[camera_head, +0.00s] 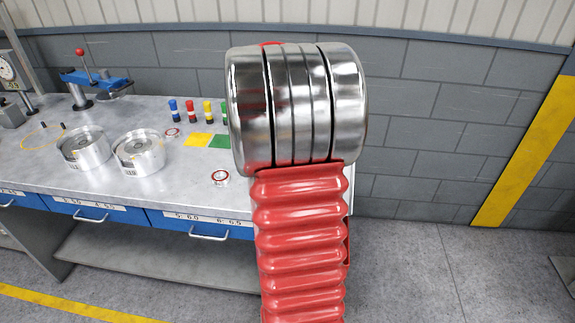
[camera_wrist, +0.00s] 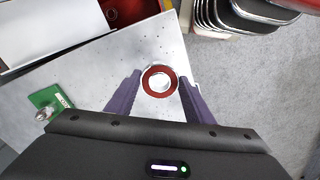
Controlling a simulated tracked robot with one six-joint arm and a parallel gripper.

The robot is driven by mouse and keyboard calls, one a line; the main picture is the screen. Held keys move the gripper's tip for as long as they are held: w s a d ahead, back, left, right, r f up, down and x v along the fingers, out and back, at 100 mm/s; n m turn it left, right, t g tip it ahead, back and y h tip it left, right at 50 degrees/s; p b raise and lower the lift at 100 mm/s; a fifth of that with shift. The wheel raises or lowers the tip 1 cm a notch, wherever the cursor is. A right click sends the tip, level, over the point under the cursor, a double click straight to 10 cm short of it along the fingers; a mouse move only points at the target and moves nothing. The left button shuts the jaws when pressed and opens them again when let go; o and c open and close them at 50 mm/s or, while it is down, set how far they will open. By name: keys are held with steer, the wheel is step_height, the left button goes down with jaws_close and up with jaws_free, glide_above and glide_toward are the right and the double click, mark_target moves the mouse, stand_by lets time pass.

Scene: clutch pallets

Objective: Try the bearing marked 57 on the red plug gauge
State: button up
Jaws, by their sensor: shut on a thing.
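My gripper (camera_wrist: 158,85) shows in the wrist view, its two purple fingers shut on a ring-shaped bearing (camera_wrist: 147,78) with a red face. No number is readable on it, and I cannot tell whether it touches the bench. My gripper is hidden in the head view. The red plug gauge (camera_head: 190,112) stands upright on the bench between the blue (camera_head: 174,110) and yellow (camera_head: 208,112) gauges. A small red-and-white ring (camera_head: 220,178) lies near the bench's front edge in the head view; another (camera_head: 172,132) lies farther back. Their markings are too small to read.
The grey bench (camera_head: 95,192) has yellow (camera_head: 199,140) and green (camera_head: 219,141) mats. Two large metal cylinders (camera_head: 84,149) (camera_head: 139,154) and a blue press (camera_head: 90,78) stand at left. My red ribbed arm blocks the right. The wrist view shows a green pad (camera_wrist: 52,98) and a red-lined container (camera_wrist: 125,10).

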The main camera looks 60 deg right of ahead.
steer(key=w+a+f, duration=0.4)
steer(key=w+a, duration=1)
steer(key=a, duration=0.1)
steer(key=w+a+f, duration=0.2)
steer(key=w+a, duration=0.1)
steer(key=a, duration=0.8)
steer(key=w+a+f, duration=0.2)
steer(key=w+a, duration=0.1)
steer(key=a, duration=0.7)
steer(key=shift+w+a+f, duration=0.15)
steer(key=shift+a+f, duration=0.2)
steer(key=shift+f, duration=0.05)
